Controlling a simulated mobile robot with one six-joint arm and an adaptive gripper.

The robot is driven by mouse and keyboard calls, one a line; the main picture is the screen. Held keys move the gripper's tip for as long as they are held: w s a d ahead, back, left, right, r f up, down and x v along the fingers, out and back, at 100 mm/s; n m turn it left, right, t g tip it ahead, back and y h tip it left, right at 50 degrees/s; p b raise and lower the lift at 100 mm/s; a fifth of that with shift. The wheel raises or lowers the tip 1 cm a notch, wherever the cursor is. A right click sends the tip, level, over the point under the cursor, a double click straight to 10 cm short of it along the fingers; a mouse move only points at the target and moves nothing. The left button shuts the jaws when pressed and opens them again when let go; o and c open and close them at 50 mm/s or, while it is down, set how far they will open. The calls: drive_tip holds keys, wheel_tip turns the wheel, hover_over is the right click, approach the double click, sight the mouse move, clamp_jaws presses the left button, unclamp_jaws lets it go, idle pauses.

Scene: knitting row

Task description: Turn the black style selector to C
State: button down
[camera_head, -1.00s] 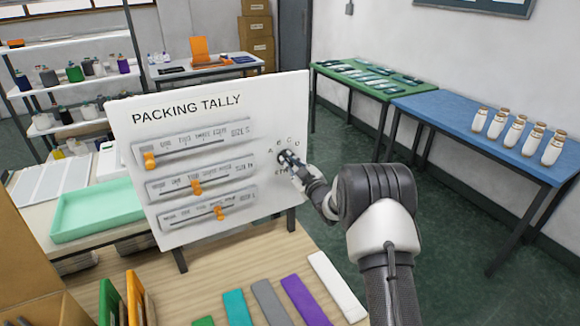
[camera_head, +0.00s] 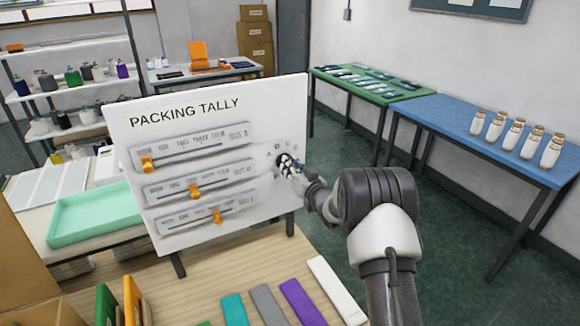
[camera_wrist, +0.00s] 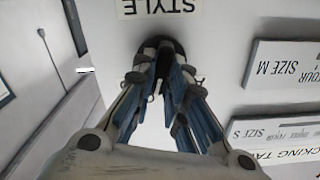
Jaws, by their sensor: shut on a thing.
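The black style selector (camera_wrist: 163,43) is a round knob on the right side of the white PACKING TALLY board (camera_head: 275,112). In the head view my gripper covers most of it, with small letters arched above. My gripper (camera_head: 286,163) is at the board face. In the wrist view my gripper (camera_wrist: 163,72) has its fingers closed around the knob, below the upside-down STYLE label (camera_wrist: 158,7). The knob's pointer is hidden, so I cannot tell which letter it faces.
Sliders with orange handles, such as the top one (camera_head: 147,163), lie left of the selector on the board. Coloured strips, including a purple one (camera_head: 303,302), lie on the wooden table in front. A blue table (camera_head: 440,107) with bottles stands right.

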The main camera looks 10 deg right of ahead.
drive_tip(key=shift+m, duration=0.3)
drive_tip(key=c, duration=1.6)
unclamp_jaws()
drive_tip(key=v, duration=1.2)
drive_tip(key=shift+r, duration=0.1)
